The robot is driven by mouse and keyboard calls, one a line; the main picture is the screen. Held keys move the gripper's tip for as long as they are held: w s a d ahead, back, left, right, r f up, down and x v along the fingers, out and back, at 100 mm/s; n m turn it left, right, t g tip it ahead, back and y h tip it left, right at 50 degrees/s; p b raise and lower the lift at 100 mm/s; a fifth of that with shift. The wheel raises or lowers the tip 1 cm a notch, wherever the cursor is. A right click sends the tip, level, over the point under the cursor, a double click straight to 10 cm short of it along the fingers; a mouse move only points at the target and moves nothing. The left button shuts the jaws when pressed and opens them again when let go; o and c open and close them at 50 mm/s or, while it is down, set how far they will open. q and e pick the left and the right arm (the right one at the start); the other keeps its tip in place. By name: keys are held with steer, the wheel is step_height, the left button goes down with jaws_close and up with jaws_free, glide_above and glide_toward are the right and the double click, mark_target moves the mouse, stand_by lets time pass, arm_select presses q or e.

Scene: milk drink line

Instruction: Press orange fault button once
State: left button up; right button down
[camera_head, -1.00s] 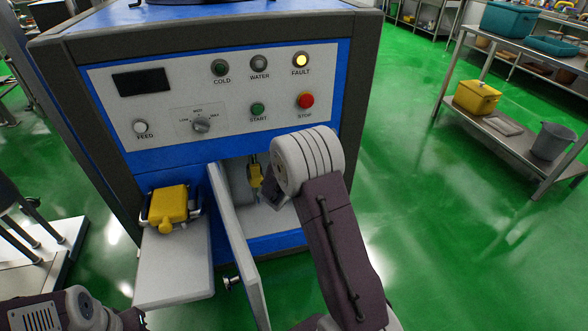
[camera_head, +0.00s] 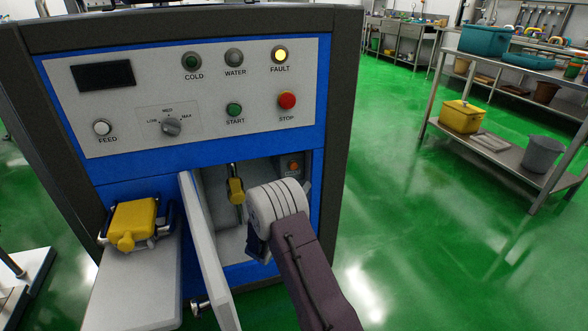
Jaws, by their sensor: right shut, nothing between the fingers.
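The machine's control panel (camera_head: 190,95) has a round FAULT light or button (camera_head: 280,54) at its top right, glowing yellow-orange. A small orange button (camera_head: 294,165) sits in a dark box on the right inside wall of the open compartment (camera_head: 226,205) below the panel. My right gripper (camera_head: 257,246) is shut and empty at the compartment's opening, below the orange button and apart from it. My right wrist hides much of the gripper, and its fingertips are hard to make out. My left gripper is out of view.
The open white door (camera_head: 208,255) stands left of my right gripper. A yellow-handled valve (camera_head: 236,190) hangs inside the compartment. A yellow container (camera_head: 133,222) sits on a shelf (camera_head: 135,290) at left. The red STOP button (camera_head: 287,100) is under FAULT.

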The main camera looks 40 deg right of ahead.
mark_target(294, 166)
steer(key=shift+w+d+b, duration=0.25)
steer(key=shift+w+d, duration=0.2)
steer(key=shift+w, duration=0.95)
steer(key=shift+w+d+b, duration=0.25)
steer(key=shift+w+d, duration=0.2)
steer(key=shift+w, duration=0.9)
steer(key=shift+w+d+b, duration=0.25)
steer(key=shift+w+d, duration=0.2)
steer(key=shift+w, duration=0.95)
steer(key=shift+w+d+b, duration=0.1)
steer(key=shift+w+b, duration=0.3)
steer(key=shift+b, duration=0.25)
